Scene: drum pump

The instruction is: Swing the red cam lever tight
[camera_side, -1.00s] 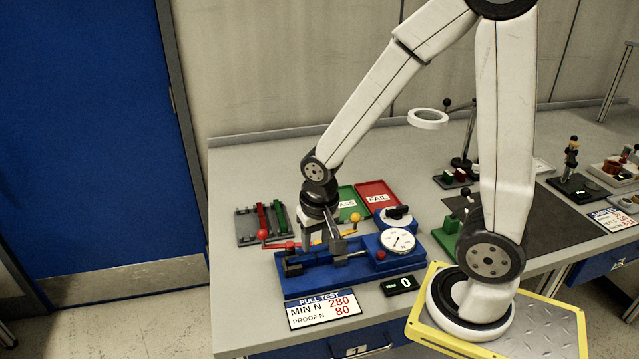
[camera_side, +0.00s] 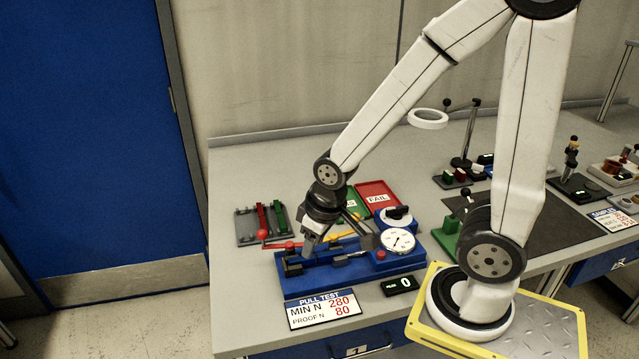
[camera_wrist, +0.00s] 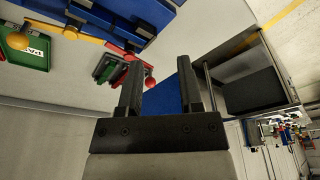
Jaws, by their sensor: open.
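The blue pull-test fixture (camera_side: 318,284) sits near the front edge of the bench. Its red cam lever (camera_side: 287,245) lies low at the fixture's back left, with a red ball knob (camera_side: 262,234) at its far end.
A round dial gauge (camera_side: 398,241) and a black knob stand at the fixture's right end. Behind are a green tray and a red FAIL tray (camera_side: 376,194). A grey rack (camera_side: 246,226) with red and green pieces is at back left. Bench left of the sign is clear.

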